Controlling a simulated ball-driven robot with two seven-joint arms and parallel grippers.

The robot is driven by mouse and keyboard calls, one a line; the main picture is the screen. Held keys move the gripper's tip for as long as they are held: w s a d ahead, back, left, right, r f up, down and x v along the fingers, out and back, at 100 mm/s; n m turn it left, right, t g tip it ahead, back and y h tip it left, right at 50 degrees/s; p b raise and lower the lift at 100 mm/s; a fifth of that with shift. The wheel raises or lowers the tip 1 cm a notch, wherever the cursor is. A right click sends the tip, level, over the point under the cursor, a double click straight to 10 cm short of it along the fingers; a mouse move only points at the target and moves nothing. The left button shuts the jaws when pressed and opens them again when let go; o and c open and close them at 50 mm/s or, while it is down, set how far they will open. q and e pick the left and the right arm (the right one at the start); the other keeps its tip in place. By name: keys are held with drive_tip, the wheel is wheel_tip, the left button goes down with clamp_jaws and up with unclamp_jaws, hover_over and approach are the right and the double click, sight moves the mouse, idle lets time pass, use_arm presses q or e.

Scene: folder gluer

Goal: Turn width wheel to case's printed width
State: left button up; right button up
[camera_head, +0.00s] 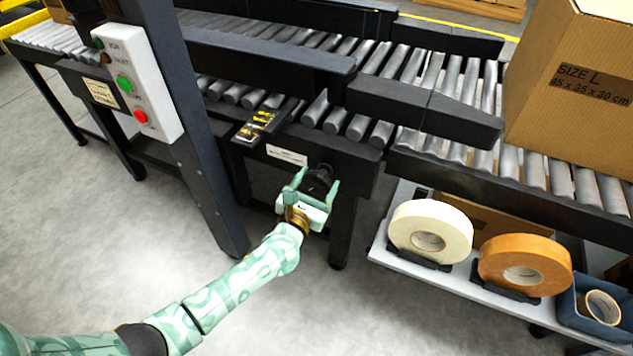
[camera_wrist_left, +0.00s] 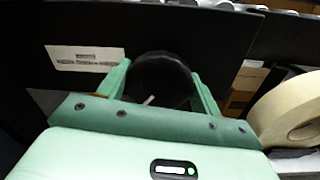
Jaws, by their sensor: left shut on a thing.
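The width wheel (camera_head: 319,180) is a small black knob on the front of the conveyor frame, below a white label (camera_head: 287,155). My left gripper (camera_head: 316,186) is shut on it, one finger on each side. In the left wrist view the dark round wheel (camera_wrist_left: 162,80) sits between the two green fingers, with a short pale mark at its lower edge. The case (camera_head: 560,90) is a brown carton on the rollers at the right, printed "SIZE L, 45 x 35 x 30 cm". A black plate with yellow marks (camera_head: 258,122) lies above the wheel; its writing is too small to read. My right gripper is not in view.
A control box (camera_head: 138,85) with green and red buttons is on the dark post at the left. A shelf (camera_head: 380,250) at the lower right holds a cream tape roll (camera_head: 405,222), an orange tape roll (camera_head: 495,250) and a blue bin (camera_head: 572,312). The floor in front is clear.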

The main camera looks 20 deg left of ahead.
use_arm(q)
drive_tip(key=m, duration=0.4)
drive_tip(key=shift+m+p, duration=0.35)
drive_tip(key=shift+m, duration=0.05)
drive_tip(key=m, duration=0.2)
drive_tip(key=shift+d+m, duration=0.1)
drive_tip(key=shift+m, duration=0.3)
drive_tip(key=m+p, duration=0.1)
drive_tip(key=m, duration=0.2)
drive_tip(key=shift+f+m, duration=0.1)
drive_tip(key=shift+m, duration=0.2)
drive_tip(key=m+p, duration=0.1)
drive_tip(key=m, duration=0.4)
drive_tip(key=shift+s+f+m+h, duration=0.1)
drive_tip(key=shift+f+m+h, duration=0.05)
drive_tip(key=shift+m+h, duration=0.15)
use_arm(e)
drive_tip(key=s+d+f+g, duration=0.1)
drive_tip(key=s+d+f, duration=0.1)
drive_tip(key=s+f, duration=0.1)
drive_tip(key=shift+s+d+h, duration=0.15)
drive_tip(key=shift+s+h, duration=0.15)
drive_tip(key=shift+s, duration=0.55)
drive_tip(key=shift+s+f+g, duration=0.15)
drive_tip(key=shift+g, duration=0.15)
use_arm(q)
drive_tip(key=o, duration=1)
